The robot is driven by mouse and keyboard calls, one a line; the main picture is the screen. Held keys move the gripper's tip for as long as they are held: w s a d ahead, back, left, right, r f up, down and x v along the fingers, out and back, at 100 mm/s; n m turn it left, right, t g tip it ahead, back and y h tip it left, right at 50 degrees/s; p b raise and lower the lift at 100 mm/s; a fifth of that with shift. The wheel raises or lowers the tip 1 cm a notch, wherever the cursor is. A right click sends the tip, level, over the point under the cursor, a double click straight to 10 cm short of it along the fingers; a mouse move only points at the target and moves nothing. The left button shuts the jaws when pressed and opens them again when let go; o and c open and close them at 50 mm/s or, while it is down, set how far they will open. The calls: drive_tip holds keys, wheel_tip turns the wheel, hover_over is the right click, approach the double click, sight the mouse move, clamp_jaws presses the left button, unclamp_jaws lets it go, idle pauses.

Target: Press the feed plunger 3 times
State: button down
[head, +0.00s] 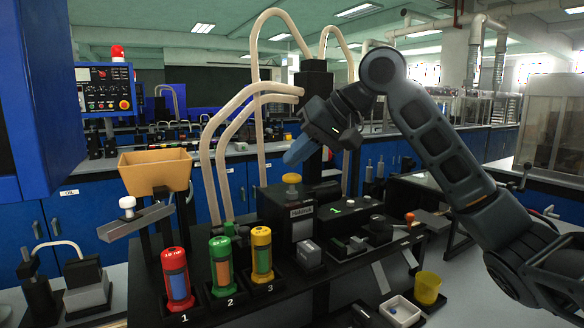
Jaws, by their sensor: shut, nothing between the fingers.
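My gripper (291,160) hangs over the middle of the black bench, its blue fingers shut and pointing down and to the left. A yellow round knob (292,178) on a stem tops the dark labelled unit (290,205); it shows just below my fingertips. A gap shows between them in this view, though their depth is hard to judge. A white knob (127,202) stands on the grey chute (136,222) at the left, well away from my gripper. I cannot tell for certain which knob is the feed plunger.
Red (176,277), green (221,266) and yellow (262,254) cylinders stand in numbered holders at the front. An orange hopper (155,171) is at the left. Beige hoses (253,90) arch behind. A yellow cup (428,288) and white tray (400,311) are at the lower right.

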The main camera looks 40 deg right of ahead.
sight(297, 175)
drive_tip(key=shift+r, duration=0.2)
wheel_tip(297, 175, up, 5)
drive_tip(key=p, duration=0.5)
drive_tip(key=shift+f, duration=0.1)
idle(2.6)
